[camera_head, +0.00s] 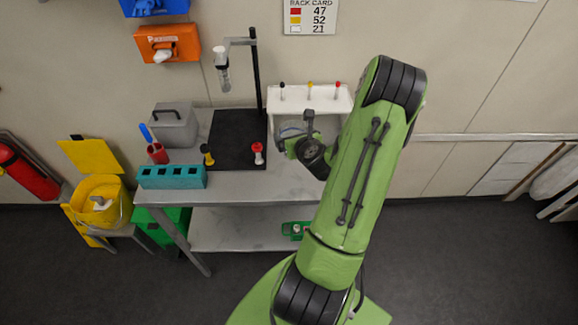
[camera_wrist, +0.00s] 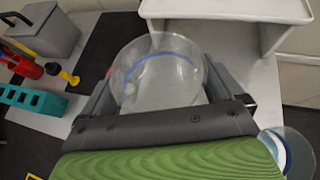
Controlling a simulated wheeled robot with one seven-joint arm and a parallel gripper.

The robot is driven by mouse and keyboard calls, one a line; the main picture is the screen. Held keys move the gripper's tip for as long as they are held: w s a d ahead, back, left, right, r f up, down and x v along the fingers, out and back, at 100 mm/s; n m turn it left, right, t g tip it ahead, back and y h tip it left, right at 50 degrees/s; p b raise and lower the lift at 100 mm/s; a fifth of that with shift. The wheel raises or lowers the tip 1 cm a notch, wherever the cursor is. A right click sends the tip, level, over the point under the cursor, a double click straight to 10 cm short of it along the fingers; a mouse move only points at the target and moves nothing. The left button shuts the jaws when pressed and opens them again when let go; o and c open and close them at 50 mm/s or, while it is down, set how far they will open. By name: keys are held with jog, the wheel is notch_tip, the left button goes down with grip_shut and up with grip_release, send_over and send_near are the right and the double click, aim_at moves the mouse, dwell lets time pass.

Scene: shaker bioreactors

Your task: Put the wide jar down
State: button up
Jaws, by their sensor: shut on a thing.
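The wide jar (camera_wrist: 160,72) is clear, with a blue line around it. It sits between the two fingers of my gripper (camera_wrist: 165,88) in the wrist view, which is shut on it. In the head view the jar (camera_head: 290,131) is mostly hidden by my gripper (camera_head: 300,142) and arm, in front of the white shelf unit at the right part of the bench. I cannot tell whether its base touches the bench.
The white shelf unit (camera_head: 275,104) bears black, yellow and red-topped items. A black mat with a stand (camera_head: 257,75), a grey box (camera_head: 173,129) and a teal rack (camera_head: 172,178) are to the left. Another clear vessel (camera_wrist: 297,148) shows at the wrist view's lower right.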

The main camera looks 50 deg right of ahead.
notch_tip(320, 180, down, 10)
jog(key=b, duration=0.4)
